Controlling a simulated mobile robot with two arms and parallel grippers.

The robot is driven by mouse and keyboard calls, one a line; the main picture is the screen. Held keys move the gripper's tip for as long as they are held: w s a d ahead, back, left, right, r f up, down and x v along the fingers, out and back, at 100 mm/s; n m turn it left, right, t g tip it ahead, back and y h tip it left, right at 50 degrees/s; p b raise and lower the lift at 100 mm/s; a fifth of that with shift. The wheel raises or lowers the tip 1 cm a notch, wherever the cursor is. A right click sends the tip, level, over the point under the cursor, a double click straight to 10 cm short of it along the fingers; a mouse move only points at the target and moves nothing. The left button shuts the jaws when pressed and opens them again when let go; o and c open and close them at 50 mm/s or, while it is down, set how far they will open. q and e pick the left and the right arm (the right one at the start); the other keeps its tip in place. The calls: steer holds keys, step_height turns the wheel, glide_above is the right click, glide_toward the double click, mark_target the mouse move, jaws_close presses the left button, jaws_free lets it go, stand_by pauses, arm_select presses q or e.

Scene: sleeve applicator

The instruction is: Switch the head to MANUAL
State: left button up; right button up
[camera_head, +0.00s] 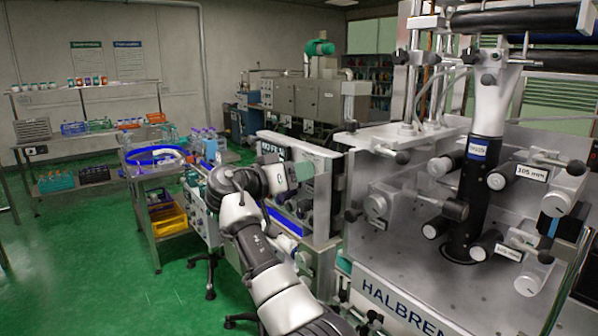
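The machine marked "HALBREN" (400,308) fills the right side of the head view. Its upright head column (487,140), white above and black below with a small blue label, stands on a steel plate. Knobs and clamps surround it, one knob tagged "105 mm" (531,172). I cannot make out a MANUAL marking or which control is the mode switch.
A steel cart (145,173) with a blue ring-shaped bowl and yellow bin stands left of the machine. Shelves (95,91) with bottles line the back wall. Grey cabinets (300,100) stand behind. The green floor at left is clear.

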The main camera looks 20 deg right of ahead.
steer(key=shift+d, duration=0.1)
steer(key=c, duration=0.6)
steer(key=shift+o, duration=0.2)
arm_select(q)
steer(key=shift+d, duration=0.15)
arm_select(e)
steer(key=shift+n, duration=1.5)
steer(key=n, duration=0.3)
steer(key=shift+r, duration=0.1)
arm_select(q)
steer(key=shift+w+d+r+p, duration=0.1)
steer(key=shift+w+r+p, duration=0.05)
steer(key=shift+r+p, duration=0.35)
arm_select(e)
steer(key=shift+n, duration=1.4)
